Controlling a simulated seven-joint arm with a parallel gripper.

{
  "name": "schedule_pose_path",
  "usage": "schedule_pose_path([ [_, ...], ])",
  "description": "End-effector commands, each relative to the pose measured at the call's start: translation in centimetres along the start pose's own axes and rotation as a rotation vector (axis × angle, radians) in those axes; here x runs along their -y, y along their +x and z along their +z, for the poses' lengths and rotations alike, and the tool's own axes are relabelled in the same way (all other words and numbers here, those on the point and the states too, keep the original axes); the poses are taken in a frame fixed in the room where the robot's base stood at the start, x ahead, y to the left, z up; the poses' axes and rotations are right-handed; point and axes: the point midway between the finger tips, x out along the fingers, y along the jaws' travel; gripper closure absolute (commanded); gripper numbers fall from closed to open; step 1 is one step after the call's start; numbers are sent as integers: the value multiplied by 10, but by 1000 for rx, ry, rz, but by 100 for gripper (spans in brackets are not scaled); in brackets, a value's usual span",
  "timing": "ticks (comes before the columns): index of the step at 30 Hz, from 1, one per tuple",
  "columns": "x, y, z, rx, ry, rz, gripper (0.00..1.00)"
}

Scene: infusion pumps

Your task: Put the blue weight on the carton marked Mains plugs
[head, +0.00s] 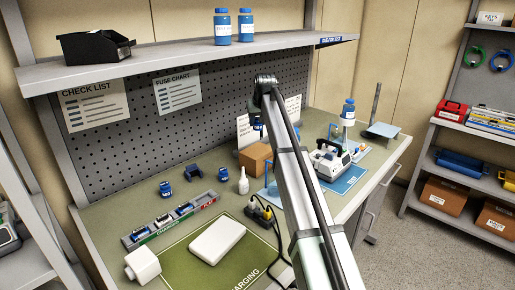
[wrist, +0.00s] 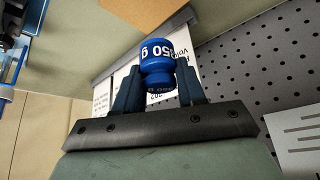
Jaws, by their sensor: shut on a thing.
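My gripper (wrist: 158,88) is shut on the blue weight (wrist: 157,52), a blue knobbed piece with white lettering that ends in "50 g". In the head view my gripper (head: 257,122) hangs over the back of the bench, partly hidden by my arm; the weight is too small there to make out clearly. A plain brown carton (head: 253,158) stands on the bench below and behind my arm. Two more cartons, a left one (head: 444,195) and a right one (head: 496,217), sit on the low right shelf with labels too small to read. I cannot tell which is marked Mains plugs.
Two blue bottles (head: 234,27) and a black bin (head: 95,46) stand on the upper shelf. A white pump (head: 330,160) and a blue-capped bottle (head: 348,112) are on the right of the bench. A white bottle (head: 243,181) and small blue pieces (head: 194,171) stand near the carton.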

Motion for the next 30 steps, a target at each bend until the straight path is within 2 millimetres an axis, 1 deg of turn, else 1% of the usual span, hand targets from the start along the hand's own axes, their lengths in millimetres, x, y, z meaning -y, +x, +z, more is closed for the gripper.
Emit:
schedule_pose_path([
  [11,0,46,27,1,2,1,100],
  [17,0,57,33,0,1,1,100],
  [24,0,81,47,0,1,1,100],
  [30,0,83,47,-1,1,1,100],
])
